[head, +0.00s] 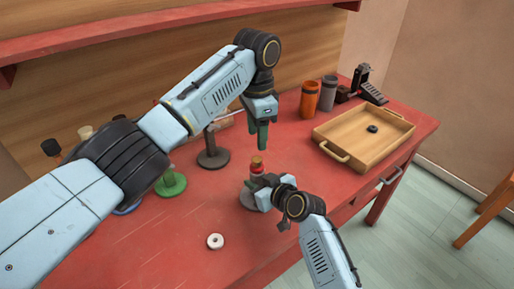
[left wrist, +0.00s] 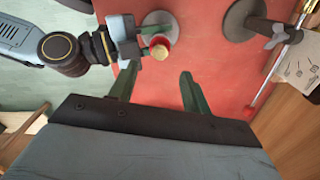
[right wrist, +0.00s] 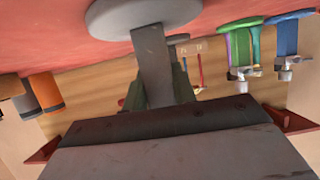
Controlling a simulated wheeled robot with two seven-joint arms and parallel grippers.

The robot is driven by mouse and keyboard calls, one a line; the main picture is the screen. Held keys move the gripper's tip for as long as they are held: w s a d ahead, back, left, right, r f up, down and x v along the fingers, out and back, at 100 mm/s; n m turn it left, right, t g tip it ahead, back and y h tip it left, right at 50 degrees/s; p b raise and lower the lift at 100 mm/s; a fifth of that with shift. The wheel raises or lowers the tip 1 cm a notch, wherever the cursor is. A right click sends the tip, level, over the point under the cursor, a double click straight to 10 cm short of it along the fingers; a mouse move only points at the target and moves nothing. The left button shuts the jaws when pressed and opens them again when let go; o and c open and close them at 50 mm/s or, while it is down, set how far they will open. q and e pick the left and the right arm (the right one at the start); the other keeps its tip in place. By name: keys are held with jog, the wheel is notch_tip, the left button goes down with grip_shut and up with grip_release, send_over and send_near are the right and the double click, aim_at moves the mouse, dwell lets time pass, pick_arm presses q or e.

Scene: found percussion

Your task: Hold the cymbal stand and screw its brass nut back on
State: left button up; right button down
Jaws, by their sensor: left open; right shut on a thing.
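The cymbal stand (head: 248,198) stands upright on the red table with a round grey base, also seen in the left wrist view (left wrist: 158,18). A red piece sits at its top, with the brass nut (head: 257,159) above it; how far the nut is threaded cannot be told. The nut also shows in the left wrist view (left wrist: 160,52). My right gripper (head: 262,184) is shut on the stand's grey post (right wrist: 153,65). My left gripper (head: 262,146) points down, open and empty, above the nut; its green fingers (left wrist: 157,82) are clear of it.
A dark stand (head: 213,158) and a green stand (head: 171,185) are to the left. A white ring (head: 215,241) lies in front. A wooden tray (head: 335,129) holding a black ring (head: 372,129) is at right, with orange (head: 309,98) and grey (head: 328,94) cups behind.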

pick_arm(q)
notch_tip(320, 180, up, 4)
jog(key=shift+r, duration=0.1)
pick_arm(e)
jog(key=c, duration=1.1)
grip_release()
jog(key=shift+o, duration=0.2)
pick_arm(q)
notch_tip(320, 180, up, 2)
jog(key=shift+r+p, duration=0.1)
jog(key=shift+p, duration=1.05)
pick_arm(e)
jog(key=v, duration=1.3)
jog(key=shift+s+d, duration=0.2)
